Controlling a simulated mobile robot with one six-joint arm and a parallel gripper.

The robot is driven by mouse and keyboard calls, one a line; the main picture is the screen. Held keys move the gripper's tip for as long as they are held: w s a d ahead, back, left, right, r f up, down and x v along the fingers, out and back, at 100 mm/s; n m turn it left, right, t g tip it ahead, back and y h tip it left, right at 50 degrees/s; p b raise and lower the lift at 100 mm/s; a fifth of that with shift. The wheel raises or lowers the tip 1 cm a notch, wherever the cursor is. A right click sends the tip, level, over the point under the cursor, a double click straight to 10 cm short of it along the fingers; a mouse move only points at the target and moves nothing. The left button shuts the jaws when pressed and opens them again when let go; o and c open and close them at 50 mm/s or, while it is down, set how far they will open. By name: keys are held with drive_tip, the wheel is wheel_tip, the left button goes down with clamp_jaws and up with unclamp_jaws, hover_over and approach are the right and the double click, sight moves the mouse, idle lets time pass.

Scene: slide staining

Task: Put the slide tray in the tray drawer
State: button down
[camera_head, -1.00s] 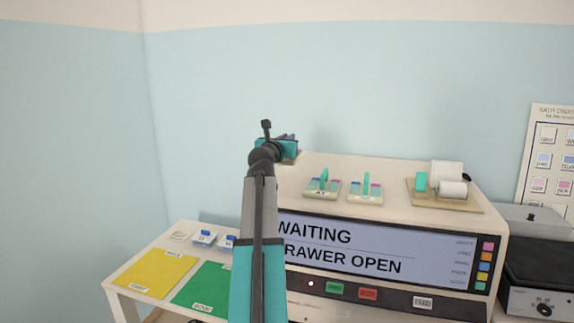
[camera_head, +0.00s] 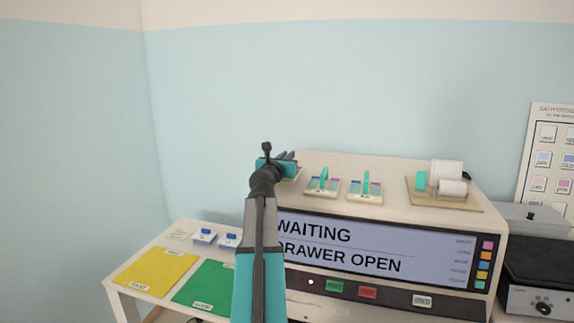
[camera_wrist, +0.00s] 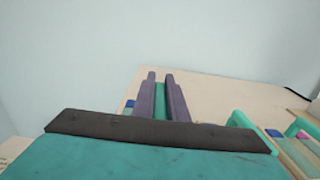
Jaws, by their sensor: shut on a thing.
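My gripper (camera_head: 291,158) is over the left end of the machine's top, its fingers (camera_wrist: 160,98) shut on a teal handle (camera_wrist: 159,100). This looks like the handle of a slide tray, mostly hidden behind my gripper; a blue edge of it (camera_wrist: 130,106) shows beside the left finger. I cannot tell whether it touches the machine top. Two similar trays with teal handles, a left one (camera_head: 323,190) and a right one (camera_head: 366,194), stand on the machine top to the right. The display (camera_head: 350,255) reads "WAITING" and "DRAWER OPEN". I cannot see the tray drawer.
A paper-roll holder (camera_head: 445,198) stands at the right of the machine top. A side table at left carries a yellow mat (camera_head: 157,272), a green mat (camera_head: 205,285) and small blue-topped items (camera_head: 204,236). A dark device (camera_head: 545,270) stands at far right.

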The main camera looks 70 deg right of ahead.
sight(285, 181)
drive_tip(key=shift+f+p, duration=0.4)
drive_tip(key=shift+f, duration=0.9)
drive_tip(key=shift+f, duration=0.2)
drive_tip(key=c, duration=1.8)
unclamp_jaws()
drive_tip(key=shift+o, duration=0.2)
drive_tip(key=shift+b, duration=0.6)
drive_tip(key=shift+s+a+b, duration=0.15)
drive_tip(key=shift+a+b, duration=0.25)
drive_tip(key=shift+a, duration=1.9)
drive_tip(key=shift+s+a+b, duration=0.15)
drive_tip(key=shift+a+b, duration=0.2)
drive_tip(key=shift+a, duration=2)
drive_tip(key=shift+s+a+b, duration=0.15)
drive_tip(key=shift+a+b, duration=0.25)
drive_tip(key=shift+a, duration=1.9)
